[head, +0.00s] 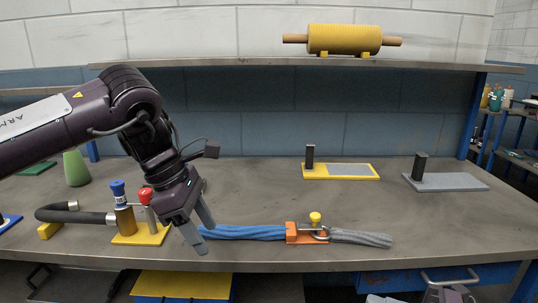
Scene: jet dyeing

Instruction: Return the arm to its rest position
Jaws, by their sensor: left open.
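My left arm comes in from the left, and its dark purple gripper (200,232) points down over the front of the table. Its two grey fingers are apart with nothing seen between them. The fingertips are close to the left end of a blue fabric rope (245,232); whether they touch it I cannot tell. The rope runs into an orange clamp (292,233) with a yellow knob (315,217), and a grey fabric rope (362,238) comes out on the right. My right gripper is not seen.
A yellow valve block (142,238) with blue and red knobs and a black hose (75,215) stands left of the gripper. A green cone (76,168) is behind. Yellow (312,172) and grey (455,182) plates stand at the right. A shelf (230,62) holds a yellow roll (345,39). The middle back is clear.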

